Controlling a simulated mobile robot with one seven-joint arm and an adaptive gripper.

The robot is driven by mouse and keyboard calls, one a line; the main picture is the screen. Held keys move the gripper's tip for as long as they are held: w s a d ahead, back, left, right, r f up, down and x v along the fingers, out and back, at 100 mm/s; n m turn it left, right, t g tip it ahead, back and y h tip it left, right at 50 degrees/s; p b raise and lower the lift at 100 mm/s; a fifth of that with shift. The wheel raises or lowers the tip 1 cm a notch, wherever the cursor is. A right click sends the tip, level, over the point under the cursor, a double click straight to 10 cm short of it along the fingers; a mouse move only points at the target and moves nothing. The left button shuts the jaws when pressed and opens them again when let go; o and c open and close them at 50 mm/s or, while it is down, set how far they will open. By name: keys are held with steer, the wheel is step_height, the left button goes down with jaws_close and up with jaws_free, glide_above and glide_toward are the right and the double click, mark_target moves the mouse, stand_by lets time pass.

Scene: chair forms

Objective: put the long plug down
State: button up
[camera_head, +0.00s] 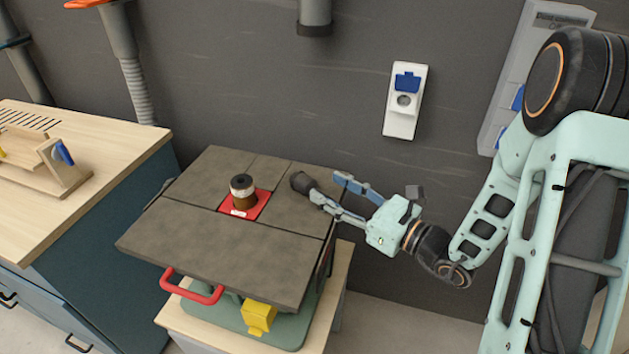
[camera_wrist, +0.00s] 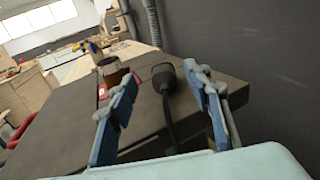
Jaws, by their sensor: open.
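The long plug (camera_head: 303,183) is a dark, rounded piece at the right edge of the grey table top (camera_head: 215,255). In the wrist view the plug (camera_wrist: 163,78) shows a round black head, with a dark cable running from it toward the camera. My gripper (camera_head: 326,187) is open beside the plug at the table's right edge. In the wrist view its two blue-padded fingers (camera_wrist: 160,88) stand apart on either side of the plug and cable, with a gap to each. I cannot tell whether the plug's underside fully rests on the top.
A brown and black cylinder (camera_head: 242,192) stands on a red plate (camera_head: 258,205) in the table top. A white wall socket with a blue lid (camera_head: 404,101) hangs behind. A wooden workbench (camera_head: 90,150) is at left. The front of the table top is clear.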

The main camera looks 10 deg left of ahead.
steer(key=v, duration=0.5)
steer(key=shift+s+d, duration=0.1)
steer(key=shift+d, duration=0.1)
